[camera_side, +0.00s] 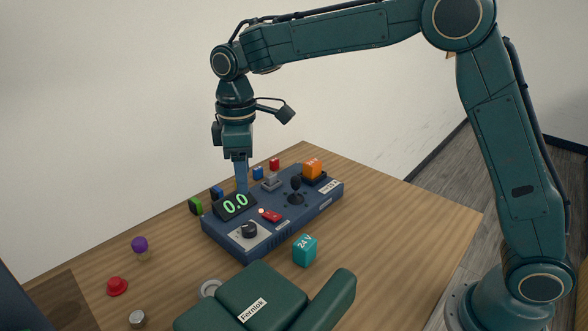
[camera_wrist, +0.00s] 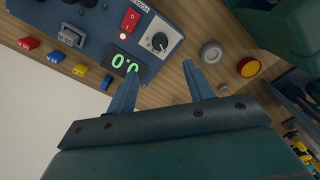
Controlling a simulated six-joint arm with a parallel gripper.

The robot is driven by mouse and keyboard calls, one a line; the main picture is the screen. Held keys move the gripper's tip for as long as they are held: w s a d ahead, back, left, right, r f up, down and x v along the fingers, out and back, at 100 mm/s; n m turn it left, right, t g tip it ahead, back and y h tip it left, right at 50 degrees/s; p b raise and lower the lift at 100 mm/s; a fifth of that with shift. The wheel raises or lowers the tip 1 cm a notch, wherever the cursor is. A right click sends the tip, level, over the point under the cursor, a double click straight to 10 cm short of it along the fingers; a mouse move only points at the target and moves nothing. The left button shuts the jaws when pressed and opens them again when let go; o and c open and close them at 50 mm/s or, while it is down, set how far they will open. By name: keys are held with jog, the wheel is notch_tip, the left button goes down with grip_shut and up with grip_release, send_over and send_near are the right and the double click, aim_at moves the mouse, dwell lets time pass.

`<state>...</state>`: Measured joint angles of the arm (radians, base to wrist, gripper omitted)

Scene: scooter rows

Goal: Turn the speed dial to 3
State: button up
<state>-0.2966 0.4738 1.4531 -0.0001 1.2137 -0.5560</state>
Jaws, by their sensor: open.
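The speed dial (camera_side: 249,230) is a black round knob on a white plate at the near left end of the blue control panel (camera_side: 302,219). It also shows in the wrist view (camera_wrist: 159,41), with a pale pointer mark whose exact setting is too small to read. The display (camera_side: 235,205) beside it reads 0.0 in green; the wrist view shows it (camera_wrist: 127,65) partly covered by a finger. My gripper (camera_side: 241,188) points down near the display's far edge, apart from the dial. In the wrist view its two fingers (camera_wrist: 159,72) are spread and empty.
A teal block (camera_side: 305,250) and a green seat (camera_side: 262,299) stand in front. Purple (camera_side: 139,244) and red (camera_side: 117,286) knobs lie left. Small coloured blocks line the back.

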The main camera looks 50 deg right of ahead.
aim_at(249, 225)
notch_tip(249, 225, down, 13)
jog(key=shift+r, duration=0.1)
dwell(0.5)
jog(key=c, duration=1)
